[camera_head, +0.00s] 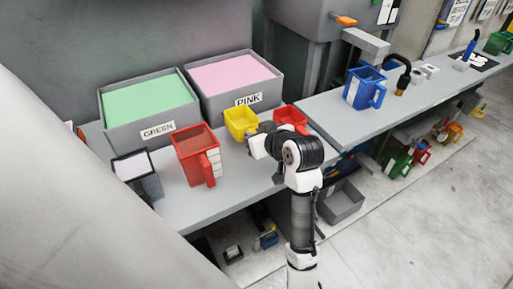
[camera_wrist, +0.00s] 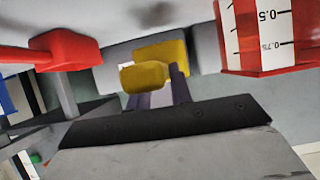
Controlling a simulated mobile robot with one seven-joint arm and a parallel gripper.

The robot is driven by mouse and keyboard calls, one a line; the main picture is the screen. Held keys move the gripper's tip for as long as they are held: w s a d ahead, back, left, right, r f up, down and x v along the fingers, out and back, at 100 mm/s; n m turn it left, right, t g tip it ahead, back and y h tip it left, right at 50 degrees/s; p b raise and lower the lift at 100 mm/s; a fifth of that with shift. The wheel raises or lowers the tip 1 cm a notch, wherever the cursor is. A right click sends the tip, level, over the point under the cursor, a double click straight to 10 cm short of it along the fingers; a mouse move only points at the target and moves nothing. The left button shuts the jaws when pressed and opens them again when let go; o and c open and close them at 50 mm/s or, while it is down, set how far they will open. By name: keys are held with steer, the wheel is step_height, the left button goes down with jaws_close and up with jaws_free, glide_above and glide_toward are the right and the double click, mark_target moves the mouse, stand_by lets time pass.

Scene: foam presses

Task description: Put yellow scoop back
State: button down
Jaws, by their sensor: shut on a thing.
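The yellow scoop (camera_head: 240,122) is at the middle of the bench in the head view, in front of the bins. It also shows in the wrist view (camera_wrist: 163,53), where its yellow handle end sits between the two fingers. My gripper (camera_head: 257,140) is shut on the yellow scoop; its fingers show in the wrist view (camera_wrist: 160,92). In the head view my wrist hides part of the scoop's handle. I cannot tell whether the scoop touches the bench.
A red scoop (camera_head: 290,117) lies close on the right, and a large red measuring jug (camera_head: 197,155) stands on the left. Behind are the GREEN bin (camera_head: 150,135) and the PINK bin (camera_head: 213,107). A dark container (camera_head: 138,173) stands at the left. A blue jug (camera_head: 364,88) stands on the right bench.

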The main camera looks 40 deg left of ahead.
steer(key=shift+f, duration=2.8)
steer(key=c, duration=1.3)
jaws_free()
steer(key=shift+f, duration=0.15)
steer(key=shift+o, duration=0.2)
